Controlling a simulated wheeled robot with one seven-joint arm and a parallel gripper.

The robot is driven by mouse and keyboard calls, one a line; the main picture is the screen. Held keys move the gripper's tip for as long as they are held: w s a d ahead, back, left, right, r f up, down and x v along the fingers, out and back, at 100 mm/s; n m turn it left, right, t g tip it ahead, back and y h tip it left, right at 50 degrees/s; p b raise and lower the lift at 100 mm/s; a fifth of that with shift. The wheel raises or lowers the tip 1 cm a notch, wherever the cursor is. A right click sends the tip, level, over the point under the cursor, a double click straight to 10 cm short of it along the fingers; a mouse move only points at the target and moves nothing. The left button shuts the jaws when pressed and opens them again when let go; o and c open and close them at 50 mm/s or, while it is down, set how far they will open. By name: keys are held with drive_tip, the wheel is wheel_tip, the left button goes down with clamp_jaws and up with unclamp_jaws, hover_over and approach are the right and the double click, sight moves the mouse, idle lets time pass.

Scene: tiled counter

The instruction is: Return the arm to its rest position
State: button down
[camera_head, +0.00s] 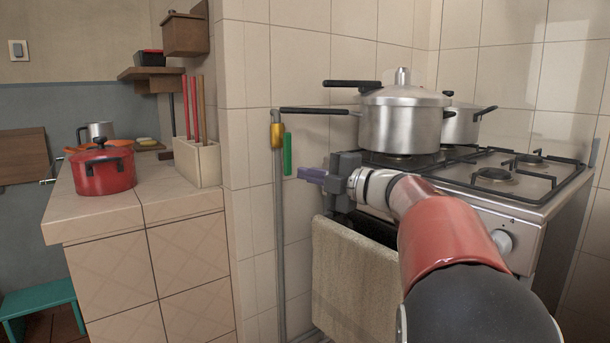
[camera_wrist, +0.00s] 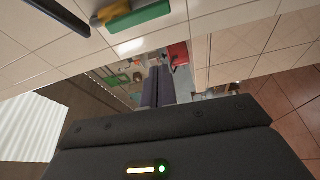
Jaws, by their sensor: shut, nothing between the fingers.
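My gripper (camera_head: 311,175) is in the middle of the head view, at the end of my red and black arm. It points left, in front of the stove's front left corner. Its purple-grey fingers are together with nothing between them. In the wrist view the fingers (camera_wrist: 158,88) also show closed and empty. They are apart from the green handle (camera_head: 287,154) on the gas pipe, which stands just left of the fingertips.
A stove (camera_head: 515,185) carries a large steel pressure cooker (camera_head: 403,122) and another pot (camera_head: 461,126). A towel (camera_head: 352,280) hangs on its front. A red pot (camera_head: 104,171) and a utensil holder (camera_head: 197,162) stand on the left counter (camera_head: 95,212). A teal stool (camera_head: 42,301) is at lower left.

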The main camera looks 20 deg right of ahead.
wheel_tip(320, 180, up, 4)
drive_tip(key=s+d+f+m+t+h, duration=0.1)
drive_tip(key=s+d+m+t+h, duration=0.15)
drive_tip(key=m+t+h, duration=0.45)
drive_tip(key=s+f+m+g+h, duration=0.4)
drive_tip(key=s+m+h, duration=0.15)
drive_tip(key=m, duration=0.45)
drive_tip(key=s+a+f+m+g, duration=0.3)
drive_tip(key=s+a+f+g, duration=0.2)
drive_tip(key=s+f, duration=0.7)
drive_tip(key=s+a+f+m+g+y, duration=0.1)
drive_tip(key=s+a+f+m+g, duration=0.3)
drive_tip(key=s+f+g, duration=0.3)
drive_tip(key=s+a+f, duration=0.1)
drive_tip(key=s+f, duration=0.4)
drive_tip(key=f, duration=0.1)
drive_tip(key=shift+a+m, duration=0.3)
drive_tip(key=shift+a, duration=0.05)
